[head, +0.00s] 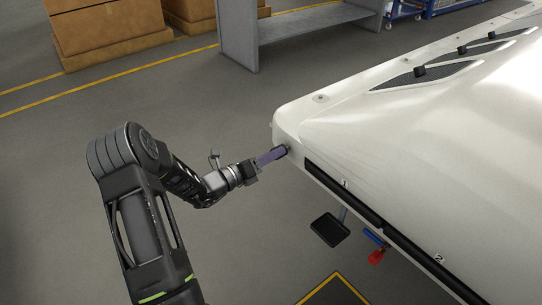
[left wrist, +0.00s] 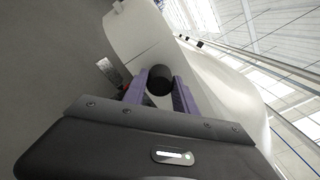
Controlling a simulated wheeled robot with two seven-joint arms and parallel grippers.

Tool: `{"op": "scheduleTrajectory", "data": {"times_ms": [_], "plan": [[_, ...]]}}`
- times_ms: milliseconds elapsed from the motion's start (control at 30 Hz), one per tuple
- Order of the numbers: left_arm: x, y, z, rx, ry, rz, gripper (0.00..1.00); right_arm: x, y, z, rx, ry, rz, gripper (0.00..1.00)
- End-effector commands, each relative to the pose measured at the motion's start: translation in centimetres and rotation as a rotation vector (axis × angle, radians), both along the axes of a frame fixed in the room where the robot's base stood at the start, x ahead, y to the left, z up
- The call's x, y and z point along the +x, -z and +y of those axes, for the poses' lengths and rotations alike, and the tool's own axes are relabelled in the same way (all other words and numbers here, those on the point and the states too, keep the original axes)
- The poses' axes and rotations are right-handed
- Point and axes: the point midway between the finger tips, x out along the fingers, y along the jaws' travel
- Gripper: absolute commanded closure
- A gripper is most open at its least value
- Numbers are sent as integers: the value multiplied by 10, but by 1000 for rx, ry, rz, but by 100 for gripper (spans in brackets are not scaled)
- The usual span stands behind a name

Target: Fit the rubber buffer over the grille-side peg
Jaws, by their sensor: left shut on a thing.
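My left gripper (head: 277,153) has purple fingers and is shut on the rubber buffer (left wrist: 159,80), a short black cylinder. In the head view the black buffer (head: 281,151) is at the fingertips, close to the near left corner of the white body (head: 400,135). I cannot tell whether it touches the body. In the left wrist view the buffer sits between the two fingers, with the white body behind it. I cannot make out the grille-side peg for certain; a small fitting (head: 320,98) shows on the white top. My right gripper is not in view.
Dark grilles (head: 428,75) with black knobs (head: 420,71) lie along the body's top. A black strip (head: 345,193) marked 1 and 2 runs along its near edge. A black tray (head: 330,229) and a red-blue fitting (head: 375,253) are below.

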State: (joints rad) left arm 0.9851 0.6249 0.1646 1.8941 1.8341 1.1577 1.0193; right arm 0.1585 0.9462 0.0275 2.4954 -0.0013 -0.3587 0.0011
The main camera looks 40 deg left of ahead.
Motion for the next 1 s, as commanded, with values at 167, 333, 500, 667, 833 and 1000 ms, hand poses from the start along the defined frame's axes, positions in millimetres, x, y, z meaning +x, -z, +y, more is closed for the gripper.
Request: {"op": "scheduleTrajectory", "data": {"times_ms": [167, 333, 500, 667, 833, 1000], "plan": [[5, 0, -2, 0, 1, -1, 100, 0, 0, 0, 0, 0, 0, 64], [9, 0, -3, 0, 1, -1, 100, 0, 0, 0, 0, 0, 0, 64], [13, -1, -4, 0, 1, -1, 100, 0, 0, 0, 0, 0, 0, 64], [13, -1, -4, 1, 1, -1, 58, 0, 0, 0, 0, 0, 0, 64], [13, 0, -4, 0, 1, -1, 44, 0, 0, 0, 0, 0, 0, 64], [13, 0, -4, 0, 1, -1, 41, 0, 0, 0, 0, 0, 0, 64]]}}
